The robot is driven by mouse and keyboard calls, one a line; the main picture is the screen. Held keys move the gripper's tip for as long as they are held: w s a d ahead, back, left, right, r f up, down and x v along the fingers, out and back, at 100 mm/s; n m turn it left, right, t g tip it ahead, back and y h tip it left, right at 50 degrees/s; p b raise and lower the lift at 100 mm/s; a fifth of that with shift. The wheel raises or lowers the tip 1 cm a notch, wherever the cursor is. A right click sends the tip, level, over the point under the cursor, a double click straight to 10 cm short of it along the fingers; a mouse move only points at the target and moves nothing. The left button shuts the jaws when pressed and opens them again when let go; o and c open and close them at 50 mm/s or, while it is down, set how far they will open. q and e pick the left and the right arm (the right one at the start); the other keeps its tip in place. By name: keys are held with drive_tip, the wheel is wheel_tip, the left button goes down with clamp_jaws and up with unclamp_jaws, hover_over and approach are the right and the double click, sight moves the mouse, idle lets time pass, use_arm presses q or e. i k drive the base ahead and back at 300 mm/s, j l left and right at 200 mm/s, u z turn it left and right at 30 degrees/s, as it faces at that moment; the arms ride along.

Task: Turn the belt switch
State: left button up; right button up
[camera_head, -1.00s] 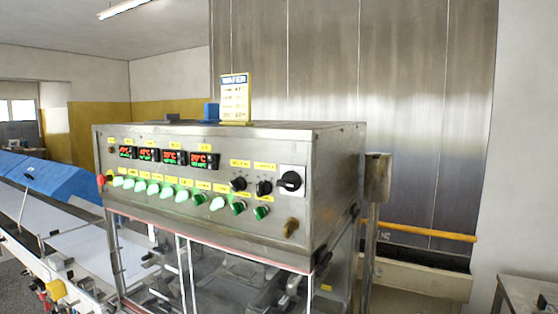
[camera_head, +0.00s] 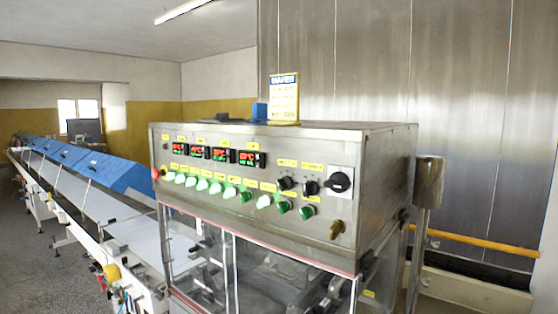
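A steel control cabinet (camera_head: 385,165) stands in the middle of the head view. Its sloped front panel carries several switches with yellow labels. Two small black rotary knobs sit side by side at the panel's right part, the left knob (camera_head: 285,183) and the right knob (camera_head: 310,188). A larger black rotary switch (camera_head: 340,182) sits on a pale plate to their right. A brass-coloured handle (camera_head: 337,229) is below it. The labels are too small to read, so I cannot tell which one is the belt switch. Neither of my grippers is in view.
Lit green buttons (camera_head: 203,184) and red digital displays (camera_head: 224,155) line the panel. A red button (camera_head: 156,173) is at its left end. A white conveyor (camera_head: 100,210) with blue covers (camera_head: 115,172) runs off to the left. A yellow rail (camera_head: 480,242) is at the right.

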sight(230, 191)
drive_tip(key=i+j+z, duration=0.3)
drive_tip(key=i+j, duration=0.25)
drive_tip(key=i+j+z, duration=0.3)
drive_tip(key=i+j, duration=0.25)
drive_tip(key=j, duration=0.1)
